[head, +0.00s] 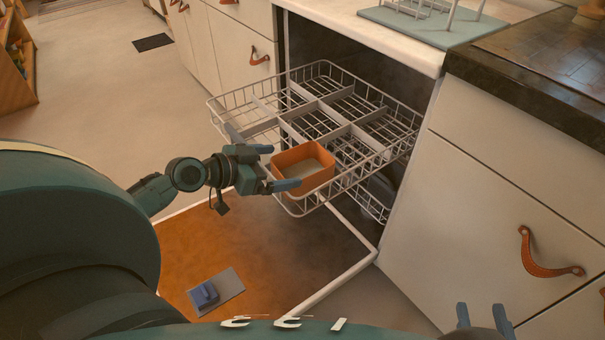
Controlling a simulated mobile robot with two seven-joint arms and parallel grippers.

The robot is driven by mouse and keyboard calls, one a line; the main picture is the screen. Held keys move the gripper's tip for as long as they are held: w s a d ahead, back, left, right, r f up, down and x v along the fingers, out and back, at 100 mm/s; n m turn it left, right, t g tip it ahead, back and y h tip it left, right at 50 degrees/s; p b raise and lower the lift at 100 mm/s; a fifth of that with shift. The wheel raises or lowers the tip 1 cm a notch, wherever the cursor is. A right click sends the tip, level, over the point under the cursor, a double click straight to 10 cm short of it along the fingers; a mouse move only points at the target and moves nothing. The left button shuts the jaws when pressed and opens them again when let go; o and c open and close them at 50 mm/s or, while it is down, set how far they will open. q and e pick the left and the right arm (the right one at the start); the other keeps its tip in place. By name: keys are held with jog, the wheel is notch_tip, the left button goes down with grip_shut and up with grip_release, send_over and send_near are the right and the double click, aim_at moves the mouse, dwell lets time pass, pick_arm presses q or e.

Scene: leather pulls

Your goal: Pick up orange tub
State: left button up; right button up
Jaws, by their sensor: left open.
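The orange tub (318,178) is a small open rectangular container with a pale inside bottom. It sits in the front part of the pulled-out wire dishwasher rack (353,187). My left gripper (279,168) is open at the tub's left side, with one blue finger near the tub's back left and the other near its front left wall. I cannot tell whether the fingers touch the tub. My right gripper (483,314) shows only as two blue fingertips, held apart, at the bottom right edge. Nothing is seen between them.
The dishwasher door (270,245) lies open below the rack, with a blue object (204,294) on a grey plate on it. Drawers with leather pulls (548,256) stand at the right, below a dark countertop (540,75). Open floor (100,95) lies to the left.

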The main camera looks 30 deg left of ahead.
aim_at(294, 162)
pick_arm(q)
jog(key=b+x, duration=0.1)
jog(key=x, duration=0.3)
jog(key=shift+w+f, duration=0.15)
jog(key=shift+w, duration=0.2)
jog(key=shift+w+d+f, duration=0.15)
jog(key=shift+w, duration=0.15)
pick_arm(e)
jog(key=shift+a+r+t+y, duration=0.1)
jog(key=shift+a+t+y, duration=0.05)
jog(key=shift+t+y, duration=0.15)
jog(key=shift+w, duration=0.1)
pick_arm(q)
jog(key=shift+c, duration=0.7)
jog(key=c, duration=0.7)
